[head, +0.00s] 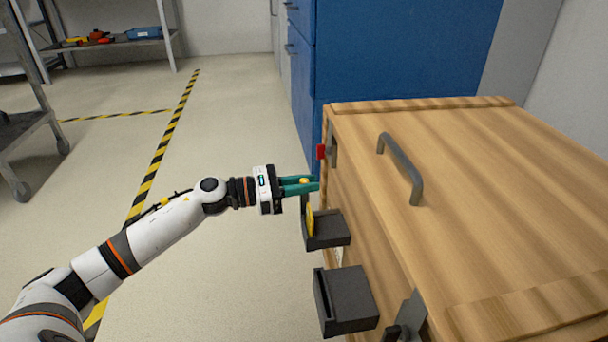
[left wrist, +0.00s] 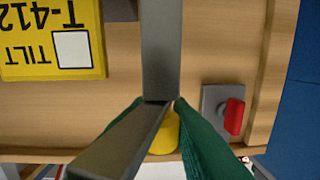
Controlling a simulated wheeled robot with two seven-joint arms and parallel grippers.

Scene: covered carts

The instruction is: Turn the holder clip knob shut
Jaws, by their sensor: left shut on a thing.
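My left gripper (head: 312,184) has green fingers and reaches the side of the wooden cart from the left. It is shut on a small yellow knob (head: 304,181). The knob also shows between the fingertips in the left wrist view (left wrist: 166,135). Grey bars (left wrist: 161,50) meet beside the knob in that view and cover part of it. A yellow card (left wrist: 52,40) marked "TILT" and "T-412" appears upside down at the upper left. In the head view, a yellow card edge (head: 310,218) stands at a dark holder (head: 327,232) just below the gripper. My right gripper is out of view.
The wooden cart (head: 460,190) has a grey lid handle (head: 402,168). A red knob (head: 320,152) sits just beyond the gripper; it shows on a grey plate in the left wrist view (left wrist: 234,116). A second dark box (head: 350,298) juts out nearer. A blue cabinet (head: 400,50) stands behind.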

